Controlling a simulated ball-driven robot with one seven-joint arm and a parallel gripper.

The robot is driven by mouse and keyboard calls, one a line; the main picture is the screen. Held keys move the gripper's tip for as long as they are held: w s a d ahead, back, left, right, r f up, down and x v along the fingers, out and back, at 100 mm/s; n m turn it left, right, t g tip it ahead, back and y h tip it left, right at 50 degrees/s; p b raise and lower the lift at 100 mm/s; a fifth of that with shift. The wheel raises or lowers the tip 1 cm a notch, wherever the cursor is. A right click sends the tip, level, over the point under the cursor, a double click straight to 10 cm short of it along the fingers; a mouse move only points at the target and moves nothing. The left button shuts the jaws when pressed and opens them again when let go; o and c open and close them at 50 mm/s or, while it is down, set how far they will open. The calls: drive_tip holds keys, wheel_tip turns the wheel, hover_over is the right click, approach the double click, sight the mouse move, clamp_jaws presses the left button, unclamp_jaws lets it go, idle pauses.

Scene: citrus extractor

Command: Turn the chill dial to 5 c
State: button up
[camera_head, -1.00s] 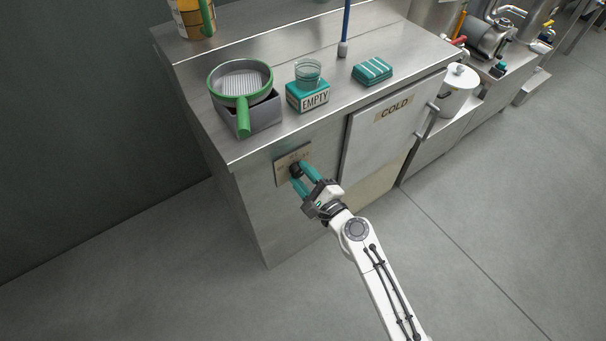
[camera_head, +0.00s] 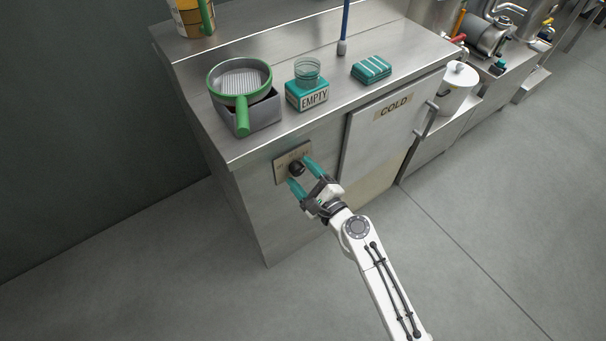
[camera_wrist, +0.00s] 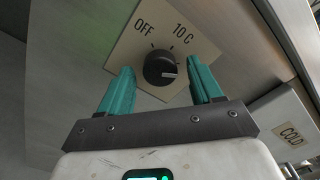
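The chill dial (camera_head: 296,168) is a black round knob on a beige plate (camera_head: 280,173) on the cabinet's front. My gripper (camera_head: 301,172) is open in front of the dial. In the wrist view its teal fingers (camera_wrist: 160,72) stand on either side of the knob with gaps; it holds nothing.
A "COLD" door (camera_head: 372,145) with a handle (camera_head: 428,121) is right of the dial. The floor in front is clear.

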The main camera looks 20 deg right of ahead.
drive_tip(key=b+v, duration=0.1)
drive_tip(key=v, duration=0.9)
drive_tip(key=shift+s, duration=0.35)
idle(0.3)
drive_tip(key=s+a+f+n+g+y, duration=0.4)
drive_tip(key=s+n+g, duration=0.4)
drive_tip(key=n, duration=0.7)
drive_tip(key=s+d+f+n+g+h, duration=0.1)
drive_tip(key=s+d+n+g+h, duration=0.7)
drive_tip(key=s, duration=0.4)
drive_tip(key=s+d+r+p, duration=0.1)
drive_tip(key=d+r+p, duration=0.1)
drive_tip(key=r+p, duration=0.4)
drive_tip(key=s+d+r+p, duration=0.2)
drive_tip(key=r+p, duration=0.5)
drive_tip(key=r, duration=0.1)
drive_tip(key=shift+s+r+g, duration=0.2)
drive_tip(key=shift+s+g, duration=0.1)
